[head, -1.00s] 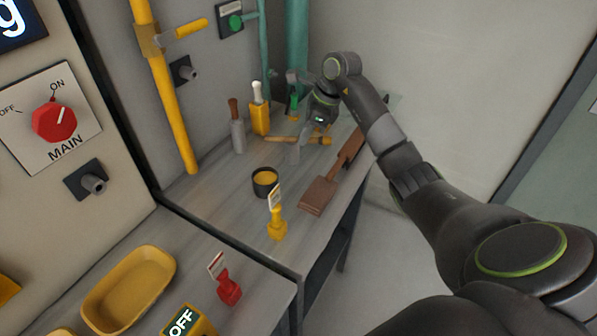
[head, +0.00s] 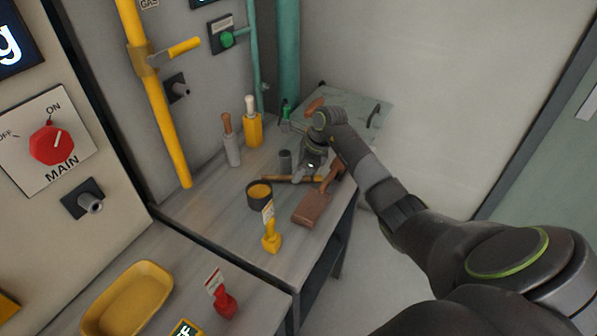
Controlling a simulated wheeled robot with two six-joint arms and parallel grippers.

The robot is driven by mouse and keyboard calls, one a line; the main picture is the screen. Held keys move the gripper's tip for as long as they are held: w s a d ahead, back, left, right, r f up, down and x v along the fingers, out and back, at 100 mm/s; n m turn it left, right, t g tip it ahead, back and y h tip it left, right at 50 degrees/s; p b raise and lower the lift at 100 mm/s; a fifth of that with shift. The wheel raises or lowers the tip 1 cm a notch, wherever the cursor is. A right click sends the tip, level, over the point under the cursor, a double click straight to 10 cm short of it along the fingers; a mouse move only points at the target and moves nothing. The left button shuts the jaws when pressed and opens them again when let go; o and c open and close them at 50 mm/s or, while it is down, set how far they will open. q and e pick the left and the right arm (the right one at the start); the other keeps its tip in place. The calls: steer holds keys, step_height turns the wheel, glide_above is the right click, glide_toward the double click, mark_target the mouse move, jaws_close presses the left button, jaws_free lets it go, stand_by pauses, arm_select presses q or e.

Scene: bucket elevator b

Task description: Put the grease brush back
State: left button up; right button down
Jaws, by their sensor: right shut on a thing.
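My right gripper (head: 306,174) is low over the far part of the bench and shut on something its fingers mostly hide. I cannot clearly make out the grease brush there. A small grey cylinder (head: 285,160) stands just left of the fingers. A dark pot of yellow grease (head: 259,194) stands nearer, to their left. A stick-like tool (head: 281,180) with a yellow right end lies by the fingertips. An orange-brown rounded end (head: 315,104) shows behind my wrist; what it belongs to is hidden. My left gripper is out of view.
A brown-handled tool (head: 229,142) and a yellow block with a white handle (head: 252,124) stand at the wall. A yellow tag stand (head: 270,238), red tag stand (head: 223,303) and yellow tray (head: 128,298) are nearer.

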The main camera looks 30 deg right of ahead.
steer(key=c, duration=1.4)
jaws_free()
steer(key=shift+f, duration=0.1)
steer(key=shift+c, duration=0.2)
